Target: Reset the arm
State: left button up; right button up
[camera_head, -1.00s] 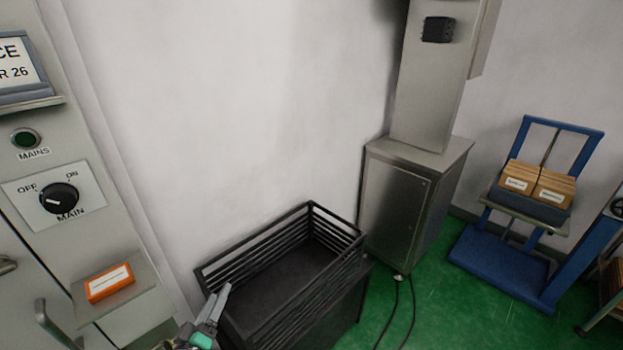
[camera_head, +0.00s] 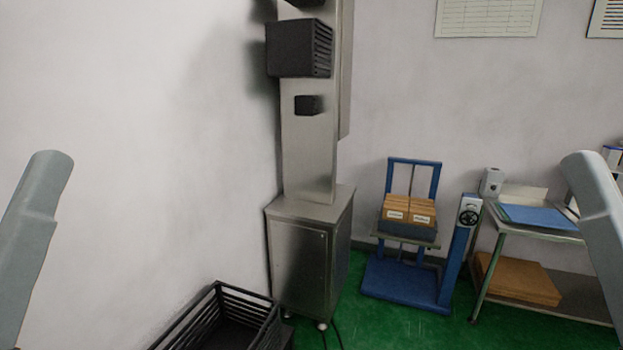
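Two grey links of my own arms show, one at the left edge and one at the right edge of the head view. Neither gripper is in the picture, so I cannot see the fingers or whether they hold anything.
A black slatted bin (camera_head: 228,325) stands at the bottom. A steel cabinet with a column (camera_head: 305,260) stands behind it. A blue lift stand (camera_head: 405,280) carries cardboard boxes (camera_head: 408,212). A steel cart (camera_head: 545,232) is at the right. Green floor (camera_head: 385,330) lies open in front.

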notch_tip(320, 180, up, 33)
jog(key=p, duration=3)
jog(key=shift+r, duration=0.2)
